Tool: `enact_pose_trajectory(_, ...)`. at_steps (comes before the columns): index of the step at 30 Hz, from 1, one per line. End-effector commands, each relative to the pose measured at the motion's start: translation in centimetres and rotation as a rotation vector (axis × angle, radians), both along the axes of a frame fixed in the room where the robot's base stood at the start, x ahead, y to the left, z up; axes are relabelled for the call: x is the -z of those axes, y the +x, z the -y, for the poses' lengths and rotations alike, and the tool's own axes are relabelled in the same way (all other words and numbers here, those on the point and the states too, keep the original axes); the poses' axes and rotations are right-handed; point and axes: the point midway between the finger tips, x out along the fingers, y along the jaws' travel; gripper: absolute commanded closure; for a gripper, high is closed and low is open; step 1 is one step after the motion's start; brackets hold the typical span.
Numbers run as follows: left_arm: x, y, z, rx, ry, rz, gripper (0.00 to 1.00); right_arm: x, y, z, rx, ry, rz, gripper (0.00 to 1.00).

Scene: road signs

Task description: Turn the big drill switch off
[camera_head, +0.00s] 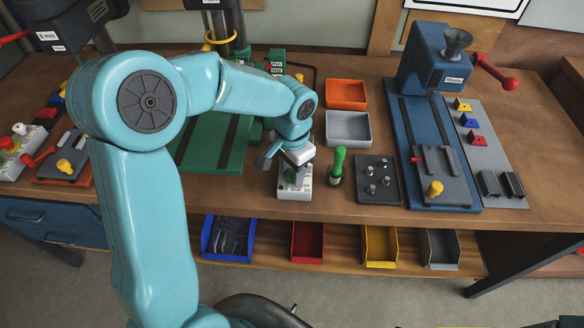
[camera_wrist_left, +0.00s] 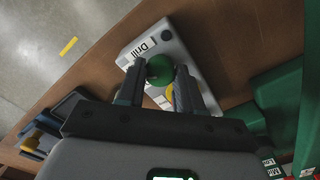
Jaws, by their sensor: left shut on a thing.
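In the wrist view a round green knob (camera_wrist_left: 160,68) shows at the box, between the fingertips of my left gripper (camera_wrist_left: 166,88). The fingers are shut on this knob. A bit of yellow (camera_wrist_left: 170,92) shows just behind it. The switch position is hard to read. My right gripper is not in view.
A green-handled tool (camera_head: 338,165) stands close to the right of the box. A dark plate with pegs (camera_head: 378,182) lies beyond it. Orange (camera_head: 346,95) and grey (camera_head: 348,128) trays sit behind. The green drill base (camera_head: 215,145) is to the left.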

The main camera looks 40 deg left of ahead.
Motion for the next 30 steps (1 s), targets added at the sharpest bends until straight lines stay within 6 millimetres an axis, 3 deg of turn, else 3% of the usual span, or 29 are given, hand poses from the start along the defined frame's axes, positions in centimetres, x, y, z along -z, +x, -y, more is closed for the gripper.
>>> enact_pose_trajectory(9,-0.1,0.1,0.0,0.003,0.0,0.006,0.95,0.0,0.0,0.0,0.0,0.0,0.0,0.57)
enact_pose_trajectory(10,-0.1,0.1,0.0,0.002,0.001,0.005,0.55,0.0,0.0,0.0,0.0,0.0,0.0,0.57)
enact_pose_trajectory(12,-0.1,0.1,0.0,0.002,0.0,0.005,0.39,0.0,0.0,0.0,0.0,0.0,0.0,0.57)
enact_pose_trajectory(23,-0.6,0.1,0.0,0.001,0.001,0.004,0.39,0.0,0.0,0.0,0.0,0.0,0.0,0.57)
enact_pose_trajectory(26,-2.2,0.2,0.0,0.001,0.001,0.007,0.39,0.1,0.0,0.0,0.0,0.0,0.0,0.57)
enact_pose_trajectory(30,-5.7,0.2,0.0,0.001,0.001,0.011,0.39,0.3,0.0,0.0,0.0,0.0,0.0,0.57)
